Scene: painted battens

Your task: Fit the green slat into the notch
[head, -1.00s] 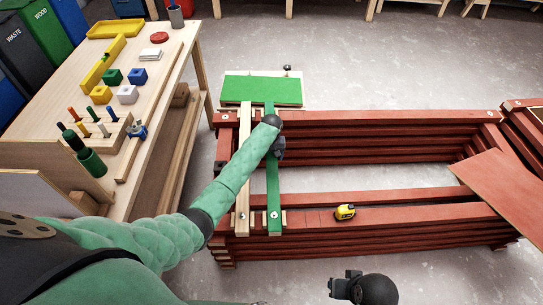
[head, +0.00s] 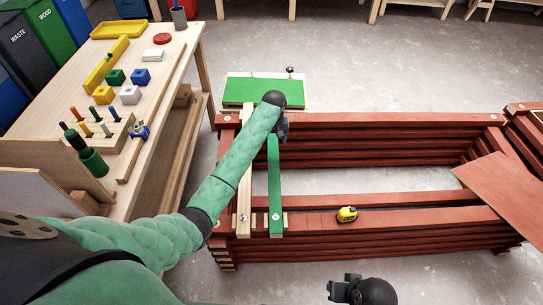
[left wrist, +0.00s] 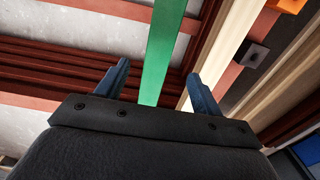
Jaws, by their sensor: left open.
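The green slat (head: 275,185) lies across the red beams, beside a cream slat (head: 244,185). Its near end, with a screw head, rests on the near beam by a small pale block (head: 285,222). Its far end is hidden by my left arm, and I cannot make out the notch clearly. My left gripper (head: 281,128) is over the far part of the slat. In the left wrist view the open fingers (left wrist: 160,85) stand on either side of the green slat (left wrist: 164,45), with gaps. My right gripper (head: 340,290) is at the bottom, apart from the slat; its jaws are unclear.
A yellow tape measure (head: 347,214) sits on the near red beam (head: 400,218). A green panel (head: 255,92) lies beyond the far beam. A workbench (head: 130,80) with blocks and pegs stands at left. A reddish board (head: 500,185) leans at right. Floor between the beams is clear.

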